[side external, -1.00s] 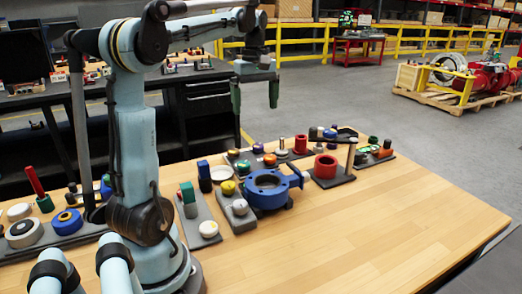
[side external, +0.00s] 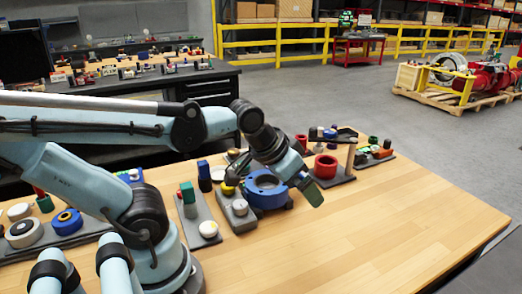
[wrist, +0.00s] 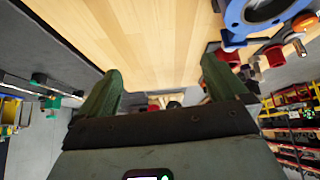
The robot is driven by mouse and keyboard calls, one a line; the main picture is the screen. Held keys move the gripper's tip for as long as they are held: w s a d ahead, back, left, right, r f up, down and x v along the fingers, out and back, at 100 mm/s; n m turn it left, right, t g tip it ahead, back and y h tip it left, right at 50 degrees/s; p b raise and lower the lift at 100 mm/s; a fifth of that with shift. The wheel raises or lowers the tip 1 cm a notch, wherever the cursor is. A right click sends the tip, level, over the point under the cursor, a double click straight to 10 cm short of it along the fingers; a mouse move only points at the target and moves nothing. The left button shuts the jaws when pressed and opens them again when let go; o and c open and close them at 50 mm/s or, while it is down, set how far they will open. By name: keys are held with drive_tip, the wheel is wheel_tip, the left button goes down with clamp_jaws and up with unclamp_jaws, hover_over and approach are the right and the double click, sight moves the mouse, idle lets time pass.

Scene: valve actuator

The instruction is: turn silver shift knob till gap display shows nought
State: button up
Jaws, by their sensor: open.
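A silver-grey round knob (side external: 240,207) sits on the grey base plate in front of the blue valve ring (side external: 266,190) in the side view. A paler round knob (side external: 208,229) stands on the neighbouring plate; I cannot tell for sure which is the shift knob. No gap display is readable. In the wrist view, my gripper (wrist: 161,67) is open and empty, with bare wood between the fingers. The blue ring (wrist: 258,12) shows at the top right there; contact cannot be told.
A red ring block (side external: 326,167) and small coloured parts stand to the right of the valve. The front of the wooden table (side external: 350,240) is clear.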

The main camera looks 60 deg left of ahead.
drive_tip(key=shift+s+d+f+m, duration=0.2)
drive_tip(key=shift+d+f+m, duration=0.1)
drive_tip(key=shift+d, duration=0.05)
drive_tip(key=shift+c, duration=0.8)
drive_tip(key=shift+s+a, duration=0.1)
drive_tip(key=shift+a, duration=0.05)
drive_tip(key=shift+c, duration=1.2)
drive_tip(key=a+m, duration=0.1)
drive_tip(key=s+a+m+g, duration=0.1)
drive_tip(key=a, duration=0.1)
drive_tip(key=s+a+m+g, duration=0.1)
drive_tip(key=a, duration=0.1)
drive_tip(key=shift+a+r+y, duration=0.2)
drive_tip(key=shift+r+y, duration=0.05)
drive_tip(key=shift+y, duration=0.15)
drive_tip(key=c, duration=0.5)
drive_tip(key=m+g+h, duration=0.1)
drive_tip(key=m+g, duration=0.4)
approach(240, 203)
drive_tip(key=shift+s+f, duration=0.1)
drive_tip(key=shift+f, duration=4.25)
drive_tip(key=c, duration=0.8)
